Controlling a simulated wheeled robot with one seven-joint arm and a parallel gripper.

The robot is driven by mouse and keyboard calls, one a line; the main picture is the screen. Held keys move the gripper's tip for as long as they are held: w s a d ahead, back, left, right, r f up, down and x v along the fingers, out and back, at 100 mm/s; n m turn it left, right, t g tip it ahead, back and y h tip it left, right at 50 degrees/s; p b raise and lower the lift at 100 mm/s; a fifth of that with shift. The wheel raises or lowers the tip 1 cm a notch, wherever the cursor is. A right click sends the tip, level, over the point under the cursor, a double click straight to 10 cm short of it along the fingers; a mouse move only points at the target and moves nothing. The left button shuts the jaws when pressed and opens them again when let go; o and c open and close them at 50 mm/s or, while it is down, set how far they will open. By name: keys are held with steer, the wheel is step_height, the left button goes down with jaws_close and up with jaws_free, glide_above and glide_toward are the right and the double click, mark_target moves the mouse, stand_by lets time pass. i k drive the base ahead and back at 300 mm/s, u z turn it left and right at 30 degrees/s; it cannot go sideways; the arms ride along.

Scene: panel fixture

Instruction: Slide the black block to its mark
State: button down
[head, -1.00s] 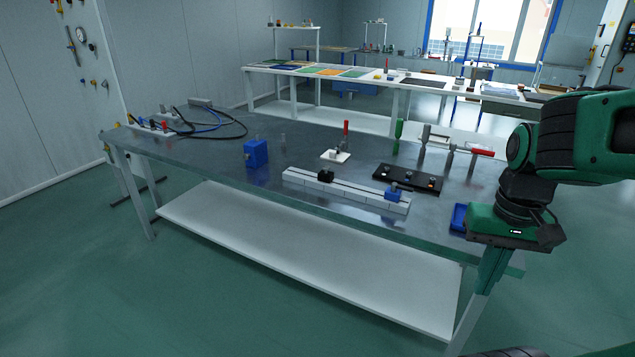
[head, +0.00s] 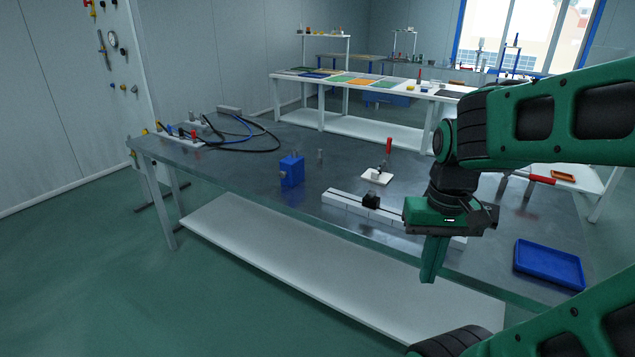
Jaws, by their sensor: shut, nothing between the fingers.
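The black block (head: 371,201) sits on a long white rail (head: 340,200) with a dark slot along its top, near the front edge of the grey table. My gripper (head: 430,277) points down in front of the table's front edge, right of the black block and apart from it. Its fingers are together and hold nothing. My gripper and wrist hide much of the rail's right half, and the blue block seen there earlier is hidden. I cannot make out the mark on the rail.
A blue box (head: 291,171) stands left of the rail. A white plate with a red-handled clamp (head: 378,175) is behind it. A blue tray (head: 549,264) lies at right. Cables (head: 240,135) lie at the far left. The table between cables and blue box is clear.

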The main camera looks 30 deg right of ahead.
mark_target(373, 204)
steer(key=z, duration=0.1)
steer(key=i, duration=0.95)
steer(key=z, duration=0.4)
